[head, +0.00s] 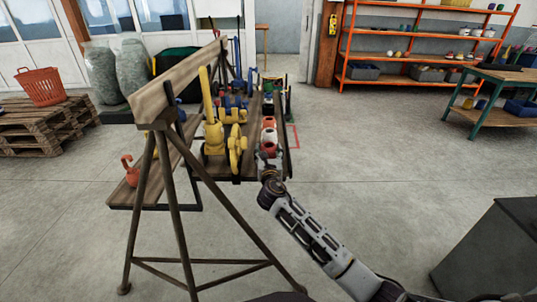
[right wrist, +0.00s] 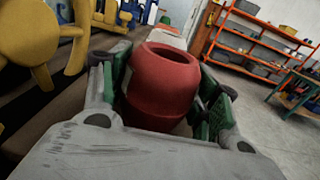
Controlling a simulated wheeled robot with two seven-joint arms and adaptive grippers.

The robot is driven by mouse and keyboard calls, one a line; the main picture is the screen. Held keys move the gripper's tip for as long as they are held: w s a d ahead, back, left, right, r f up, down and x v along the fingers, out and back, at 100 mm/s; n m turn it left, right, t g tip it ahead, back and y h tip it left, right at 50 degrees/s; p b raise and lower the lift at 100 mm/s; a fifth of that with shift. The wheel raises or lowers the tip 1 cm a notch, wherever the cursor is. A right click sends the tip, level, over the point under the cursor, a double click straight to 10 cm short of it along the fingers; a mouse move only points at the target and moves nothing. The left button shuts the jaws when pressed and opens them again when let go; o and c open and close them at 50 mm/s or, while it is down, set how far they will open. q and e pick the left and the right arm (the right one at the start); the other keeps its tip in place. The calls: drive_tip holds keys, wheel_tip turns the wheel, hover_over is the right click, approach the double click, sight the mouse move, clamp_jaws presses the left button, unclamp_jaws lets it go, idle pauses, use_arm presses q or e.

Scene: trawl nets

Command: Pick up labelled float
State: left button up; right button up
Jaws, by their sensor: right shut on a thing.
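A red, barrel-shaped float with a round opening in its top (right wrist: 163,85) sits between the fingers of my right gripper (right wrist: 160,105) in the right wrist view. The green-padded fingers lie on both sides of it and are shut on it. In the head view the red float (head: 268,137) is at the right end of the wooden rack shelf, just beyond my right gripper (head: 268,157). No label is readable on it. I cannot tell whether it still rests on the shelf. My left gripper is not in view.
Yellow fittings (head: 236,150) stand just left of the float on the shelf, with blue ones behind. A trestle frame (head: 160,108) is in front at left. An orange shelf unit (head: 400,57) and a green-legged table (head: 490,80) stand behind right.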

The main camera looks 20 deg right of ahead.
drive_tip(key=shift+r, duration=0.15)
drive_tip(key=shift+r, duration=0.45)
use_arm(q)
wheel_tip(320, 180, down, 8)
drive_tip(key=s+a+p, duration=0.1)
drive_tip(key=p, duration=0.2)
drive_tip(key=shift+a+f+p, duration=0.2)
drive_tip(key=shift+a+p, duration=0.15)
use_arm(e)
wheel_tip(320, 180, up, 9)
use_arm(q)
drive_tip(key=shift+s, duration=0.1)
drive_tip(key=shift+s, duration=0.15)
use_arm(e)
drive_tip(key=shift+s+f, duration=0.1)
idle(0.5)
